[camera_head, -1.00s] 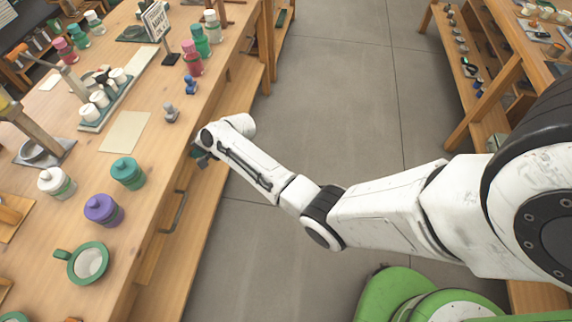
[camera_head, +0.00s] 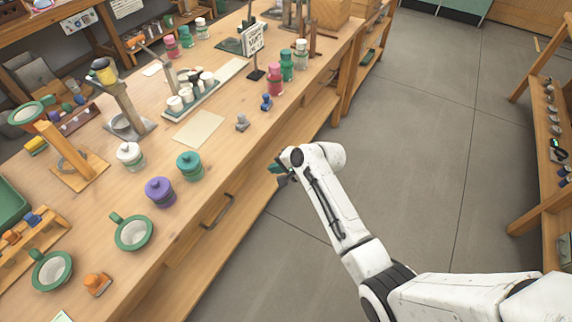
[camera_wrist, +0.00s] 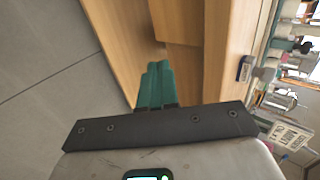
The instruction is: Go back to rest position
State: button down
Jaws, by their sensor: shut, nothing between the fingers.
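My gripper (camera_head: 277,170) is at the front edge of the long wooden workbench (camera_head: 215,205) in the head view, at the end of my white arm. In the wrist view its green fingers (camera_wrist: 156,86) are together with nothing between them. Beyond them are the bench's wooden front and the grey floor. In the head view the fingers are small and partly hidden by the wrist.
On the bench stand a teal jar (camera_head: 190,165), a purple jar (camera_head: 160,191), a white jar (camera_head: 130,156), green-rimmed cups (camera_head: 134,233) and a small sign (camera_head: 253,38). Open grey floor (camera_head: 410,130) lies between the bench and the shelf (camera_head: 548,150) at the right.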

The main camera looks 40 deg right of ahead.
jog(key=shift+v, duration=2.1)
jog(key=shift+f, duration=0.1)
jog(key=s+a+f+n+g, duration=0.25)
jog(key=s+a+n, duration=0.25)
jog(key=s+a, duration=0.25)
jog(key=s+a+r+n+g+h, duration=0.1)
jog(key=s+n, duration=0.3)
jog(key=s, duration=0.7)
jog(key=s+a+r+n+g+h, duration=0.1)
jog(key=s+n+g, duration=0.3)
jog(key=s, duration=0.7)
jog(key=shift+s+a+r+n+h, duration=0.3)
jog(key=shift+a+r+n, duration=0.3)
jog(key=shift+r+n, duration=0.25)
jog(key=shift+g, duration=0.25)
